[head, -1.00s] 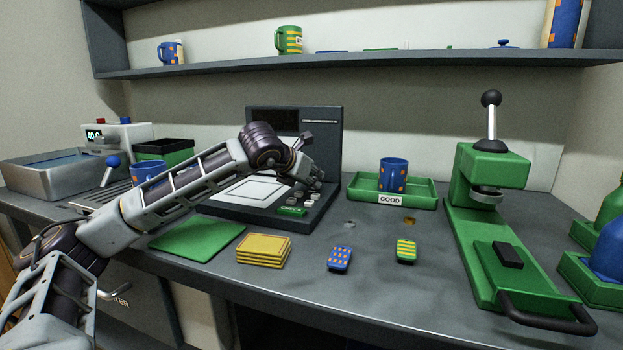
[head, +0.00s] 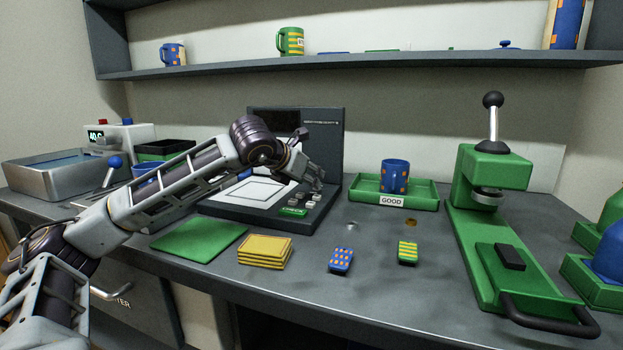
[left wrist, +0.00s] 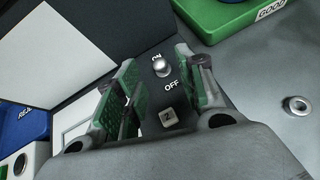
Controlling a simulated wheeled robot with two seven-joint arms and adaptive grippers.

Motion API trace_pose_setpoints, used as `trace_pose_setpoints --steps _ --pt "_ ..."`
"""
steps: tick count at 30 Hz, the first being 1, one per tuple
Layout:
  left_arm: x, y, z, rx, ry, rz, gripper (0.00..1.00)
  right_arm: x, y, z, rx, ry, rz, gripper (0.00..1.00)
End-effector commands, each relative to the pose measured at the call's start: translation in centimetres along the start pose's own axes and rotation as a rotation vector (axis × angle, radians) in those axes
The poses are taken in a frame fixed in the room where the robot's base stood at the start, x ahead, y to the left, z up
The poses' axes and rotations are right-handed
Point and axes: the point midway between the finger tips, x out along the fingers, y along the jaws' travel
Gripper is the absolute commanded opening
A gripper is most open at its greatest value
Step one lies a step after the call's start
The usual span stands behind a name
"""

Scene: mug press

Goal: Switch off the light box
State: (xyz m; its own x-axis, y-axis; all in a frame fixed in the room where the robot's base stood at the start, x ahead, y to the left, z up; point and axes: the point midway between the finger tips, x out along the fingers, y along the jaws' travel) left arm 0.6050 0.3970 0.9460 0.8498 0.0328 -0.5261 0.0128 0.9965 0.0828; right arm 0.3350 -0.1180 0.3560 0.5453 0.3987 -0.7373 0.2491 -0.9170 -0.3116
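The light box (head: 334,160) is a dark grey unit with an upright back and a white panel (head: 266,192) in its base. Its switch (left wrist: 162,67), a small rounded metal lever, shows in the left wrist view between the printed words ON and OFF, with the tip nearer ON. My left gripper (head: 313,179) is over the right side of the base. In the left wrist view my left gripper (left wrist: 163,84) is open, with one green-padded finger on each side of the switch and nothing held. Contact with the switch cannot be told. My right gripper is out of view.
A green CHECK button (head: 293,211) and small keys (head: 308,200) sit close by on the base. A green GOOD tray (head: 427,203) holding a blue mug (head: 395,176) stands to the right. A blue tray (left wrist: 22,125) shows at the left in the wrist view.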

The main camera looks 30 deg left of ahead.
Motion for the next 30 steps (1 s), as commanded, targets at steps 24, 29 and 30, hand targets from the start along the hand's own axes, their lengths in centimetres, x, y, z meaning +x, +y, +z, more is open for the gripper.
trace_pose_setpoints --steps 24,29,30 --pt "-9.0 0.1 0.0 0.0 0.0 0.002 0.39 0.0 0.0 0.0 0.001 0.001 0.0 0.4" --pt "-9.1 0.0 0.0 0.0 0.0 0.001 0.39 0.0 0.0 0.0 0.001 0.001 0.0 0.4" --pt "-9.1 0.0 0.0 0.0 0.0 0.001 0.39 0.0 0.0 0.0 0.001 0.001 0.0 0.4"
